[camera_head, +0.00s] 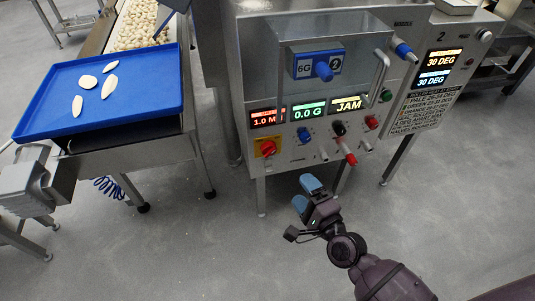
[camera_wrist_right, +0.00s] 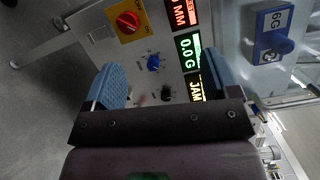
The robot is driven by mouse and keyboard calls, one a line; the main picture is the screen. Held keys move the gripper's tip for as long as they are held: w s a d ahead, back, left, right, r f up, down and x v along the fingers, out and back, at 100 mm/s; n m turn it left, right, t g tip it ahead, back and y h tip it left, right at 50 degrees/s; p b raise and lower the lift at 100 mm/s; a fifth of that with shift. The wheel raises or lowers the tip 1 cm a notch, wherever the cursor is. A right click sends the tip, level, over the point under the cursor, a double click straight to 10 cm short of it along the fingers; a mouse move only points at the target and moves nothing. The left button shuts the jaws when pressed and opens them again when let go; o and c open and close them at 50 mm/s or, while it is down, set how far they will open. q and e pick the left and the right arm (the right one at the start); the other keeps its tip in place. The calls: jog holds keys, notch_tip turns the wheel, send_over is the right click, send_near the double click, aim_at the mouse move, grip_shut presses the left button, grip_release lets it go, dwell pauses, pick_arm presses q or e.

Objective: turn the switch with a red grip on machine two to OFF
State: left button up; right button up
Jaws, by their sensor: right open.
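The switch with a red grip (camera_head: 268,148) is a red rotary knob on a yellow plate, low at the left of the front panel of machine two (camera_head: 285,95). In the right wrist view the red knob (camera_wrist_right: 128,22) shows at the top left, with the picture turned sideways. I cannot tell clearly which mark the knob points at. My right gripper (camera_head: 305,193) is open and empty, below and to the right of the switch and apart from the panel. Its blue fingers (camera_wrist_right: 158,78) show in the wrist view. My left gripper is not in view.
Beside the switch are a blue knob (camera_head: 304,134), a black knob (camera_head: 338,128) and a red-tipped lever (camera_head: 350,158). Lit displays (camera_head: 348,104) above include one reading JAM. The floor before the panel is clear.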

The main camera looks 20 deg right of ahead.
aim_at(271, 154)
jog(key=w+f+m+h+b, duration=0.1)
jog(key=w+f+m+b, duration=0.1)
jog(key=w+m, duration=0.3)
jog(key=w+a+f+m+h+b, duration=0.1)
jog(key=w+f+m+b, duration=0.2)
jog(key=w, duration=0.6)
jog(key=w+a+f+m+h+b, duration=0.1)
jog(key=w+f+m+b, duration=0.2)
jog(key=w+f+m, duration=0.2)
jog(key=shift+w+a+m+t, duration=0.15)
jog(key=shift+w+m+t, duration=0.25)
jog(key=shift+w+m, duration=1.1)
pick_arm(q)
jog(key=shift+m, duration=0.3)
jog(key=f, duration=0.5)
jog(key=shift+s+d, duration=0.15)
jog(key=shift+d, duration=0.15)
pick_arm(e)
jog(key=shift+w+r, duration=0.1)
jog(key=shift+w, duration=0.1)
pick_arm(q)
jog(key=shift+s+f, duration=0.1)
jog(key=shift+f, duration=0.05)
pick_arm(e)
jog(key=c, duration=0.9)
